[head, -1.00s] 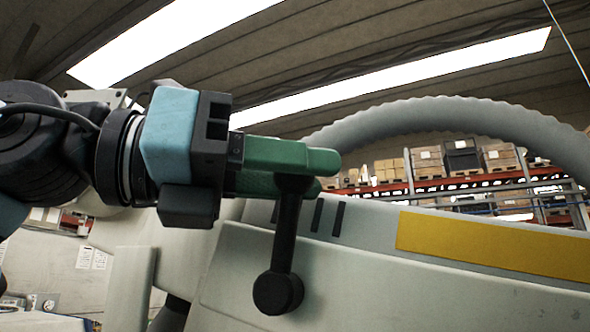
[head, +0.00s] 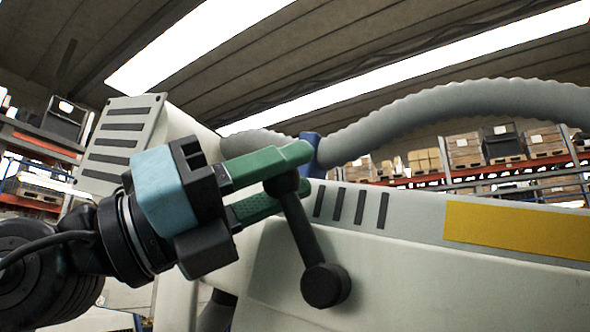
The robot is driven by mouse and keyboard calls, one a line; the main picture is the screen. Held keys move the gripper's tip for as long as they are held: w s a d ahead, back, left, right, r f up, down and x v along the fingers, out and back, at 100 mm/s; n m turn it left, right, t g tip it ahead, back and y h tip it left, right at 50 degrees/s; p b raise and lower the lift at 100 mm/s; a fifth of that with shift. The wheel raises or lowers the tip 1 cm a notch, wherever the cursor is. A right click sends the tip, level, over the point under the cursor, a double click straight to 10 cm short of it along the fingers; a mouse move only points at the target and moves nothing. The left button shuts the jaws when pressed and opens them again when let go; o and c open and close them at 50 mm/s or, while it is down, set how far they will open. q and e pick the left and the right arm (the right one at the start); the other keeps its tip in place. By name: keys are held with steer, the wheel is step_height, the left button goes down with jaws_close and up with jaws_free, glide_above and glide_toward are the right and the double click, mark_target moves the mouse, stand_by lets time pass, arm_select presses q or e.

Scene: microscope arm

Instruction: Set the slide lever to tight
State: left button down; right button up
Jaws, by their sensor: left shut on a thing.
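The slide lever is a black bar (head: 302,228) with a rounded upper end and a larger round hub (head: 325,286) at its lower end. It lies along the front of a pale machine body (head: 430,275) and leans with its upper end to the left of the hub. My left gripper (head: 294,173) comes in from the left, its green fingers shut on the lever's upper end. The fingers partly hide that end. No tight marking is readable. My right gripper is not in view.
Dark slots (head: 350,206) and a yellow strip (head: 515,230) mark the machine's upper face. A grey ribbed hose (head: 450,105) arches above it, and a blue part (head: 312,150) shows behind the fingers. Shelves with boxes (head: 465,148) stand far behind.

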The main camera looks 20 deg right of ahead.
arm_select(q)
steer(key=shift+w+a+n, duration=0.2)
steer(key=shift+n, duration=0.1)
steer(key=c, duration=1.1)
jaws_free()
steer(key=shift+f, duration=0.15)
steer(key=b+v, duration=0.1)
steer(key=v, duration=0.6)
steer(key=shift+a+f, duration=0.2)
steer(key=shift+a, duration=0.15)
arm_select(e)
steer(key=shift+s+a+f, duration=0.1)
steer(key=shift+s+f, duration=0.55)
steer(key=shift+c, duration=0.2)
